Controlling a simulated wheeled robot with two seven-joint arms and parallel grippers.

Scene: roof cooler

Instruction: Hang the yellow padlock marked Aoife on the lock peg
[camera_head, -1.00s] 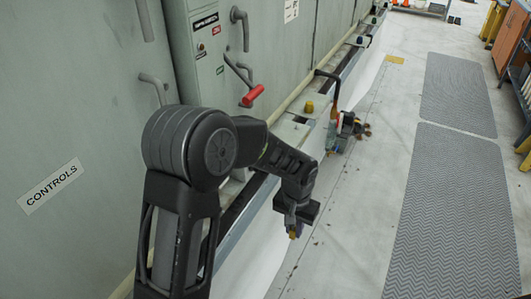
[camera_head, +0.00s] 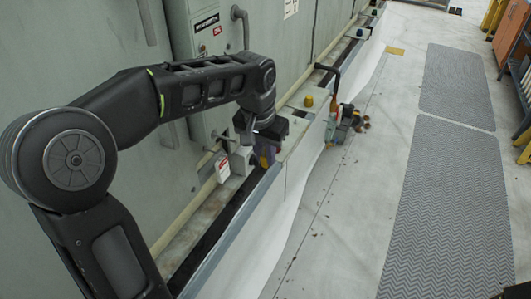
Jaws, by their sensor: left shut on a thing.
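My left gripper (camera_head: 266,148) reaches in from the left and points down over the ledge beside the grey cabinet. A white tag with a red top (camera_head: 222,168) hangs just left of the gripper, against a pale block (camera_head: 241,160). I cannot make out the lock peg for certain; my arm covers part of the cabinet front. My right gripper is out of view.
A dark bent bar (camera_head: 331,75) rises from the ledge, with a cluster of coloured objects (camera_head: 347,122) below it. A yellow knob (camera_head: 308,101) stands on the ledge. Grey ribbed mats (camera_head: 446,215) lie on the clear floor at right.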

